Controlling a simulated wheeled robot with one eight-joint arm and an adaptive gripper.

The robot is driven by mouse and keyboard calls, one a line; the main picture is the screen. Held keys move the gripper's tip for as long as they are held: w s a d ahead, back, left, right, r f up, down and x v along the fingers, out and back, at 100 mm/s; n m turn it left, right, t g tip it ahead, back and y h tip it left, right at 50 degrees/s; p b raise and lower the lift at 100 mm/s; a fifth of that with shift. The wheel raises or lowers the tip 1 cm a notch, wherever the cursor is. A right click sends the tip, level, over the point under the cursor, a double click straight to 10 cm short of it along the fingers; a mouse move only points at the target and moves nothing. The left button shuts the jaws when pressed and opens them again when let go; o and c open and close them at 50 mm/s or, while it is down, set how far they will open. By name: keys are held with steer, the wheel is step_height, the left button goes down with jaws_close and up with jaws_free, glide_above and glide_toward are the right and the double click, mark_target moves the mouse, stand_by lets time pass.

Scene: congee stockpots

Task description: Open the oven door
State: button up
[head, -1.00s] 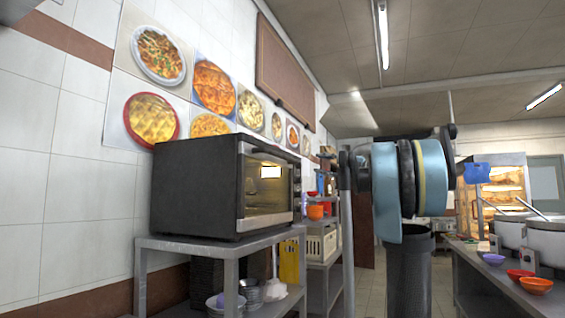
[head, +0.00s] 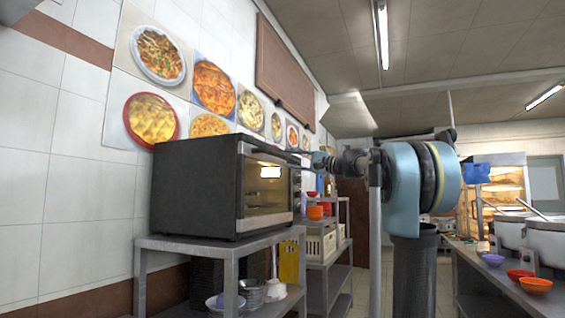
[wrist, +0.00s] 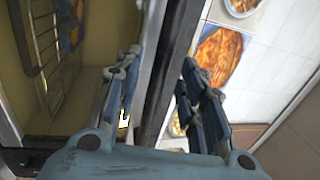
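The oven (head: 195,190) is a dark box on a metal stand at the left. Its glass door (head: 268,190) faces right and looks shut in the head view; a lit interior shows through it. My gripper (head: 312,158) is beside the oven's upper front edge, at the far top corner of the door. In the wrist view my gripper (wrist: 160,78) has its two fingers spread apart. The oven's pale and dark edge (wrist: 168,70) runs between and beyond them. The rack (wrist: 42,55) inside shows at left. I cannot tell whether the fingers touch the door or its handle.
The metal stand (head: 225,245) holds bowls on its lower shelf. A shelf unit with crates (head: 320,243) stands behind it. A counter with bowls (head: 535,285) and large pots is at the right. The wall with food pictures (head: 155,55) is behind the oven.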

mark_target(285, 158)
steer(key=shift+x, duration=2.15)
steer(key=shift+s, duration=0.1)
jaws_close()
